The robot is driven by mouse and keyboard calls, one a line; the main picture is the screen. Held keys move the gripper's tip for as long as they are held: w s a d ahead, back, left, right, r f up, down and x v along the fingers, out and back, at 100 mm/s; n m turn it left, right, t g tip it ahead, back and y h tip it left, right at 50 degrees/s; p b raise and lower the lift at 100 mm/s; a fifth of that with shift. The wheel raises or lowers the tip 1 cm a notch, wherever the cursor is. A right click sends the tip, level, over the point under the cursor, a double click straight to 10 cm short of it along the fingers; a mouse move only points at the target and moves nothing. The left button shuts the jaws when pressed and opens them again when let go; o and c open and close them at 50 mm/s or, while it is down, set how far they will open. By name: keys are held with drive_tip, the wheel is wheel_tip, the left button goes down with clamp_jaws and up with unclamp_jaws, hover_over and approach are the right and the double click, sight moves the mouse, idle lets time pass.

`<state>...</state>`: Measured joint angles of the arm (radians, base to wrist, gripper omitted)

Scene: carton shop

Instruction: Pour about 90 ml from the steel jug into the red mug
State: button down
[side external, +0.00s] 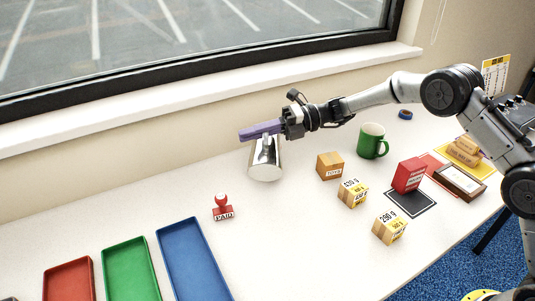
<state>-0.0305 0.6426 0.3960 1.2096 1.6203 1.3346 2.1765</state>
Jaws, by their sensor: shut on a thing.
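The steel jug (265,162) is at the back of the table, close to the wall below the window. My gripper (262,131), with purple fingers, is shut on the jug at its upper part, near the handle. The fingers cover part of the jug, and its opening and contents cannot be seen. Whether its base touches the table is hard to tell. No red mug shows. A green mug (370,143) with a pale inside stands upright to the right, well apart from the jug, beneath my forearm.
Several small cartons (352,193) and a red box (408,175) on a dark mat (413,205) stand at centre right. A red stamp (222,207) stands left of the jug. Red, green and blue trays (195,265) lie at front left. The front middle is clear.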

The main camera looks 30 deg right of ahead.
sight(251, 164)
drive_tip(key=shift+w+d+r+m+y+p, duration=0.15)
drive_tip(key=shift+w+d+r+m+p, duration=0.15)
drive_tip(key=shift+w, duration=0.2)
drive_tip(key=shift+w+d+r+m+y+p, duration=0.2)
drive_tip(key=shift+w+d+p, duration=0.1)
drive_tip(key=shift+w, duration=0.2)
idle(0.5)
drive_tip(key=shift+s, duration=0.1)
drive_tip(key=s+a+n, duration=0.1)
drive_tip(key=s+h, duration=0.1)
drive_tip(key=shift+s+a+f+n, duration=0.3)
drive_tip(key=shift+a+n, duration=0.1)
drive_tip(key=shift+s+a+f+n+h, duration=0.2)
drive_tip(key=shift+s+n+h, duration=0.1)
drive_tip(key=shift+n, duration=0.1)
drive_tip(key=shift+s+a+f+n+t+h+b, duration=0.2)
drive_tip(key=shift+s+f+n+h+b, duration=0.1)
drive_tip(key=shift+f+n, duration=0.2)
drive_tip(key=shift+s+a+f+n+t+h+b, duration=0.2)
drive_tip(key=shift+s+f+n, duration=0.15)
drive_tip(key=shift+f, duration=0.25)
drive_tip(key=shift+f, duration=0.1)
idle(0.5)
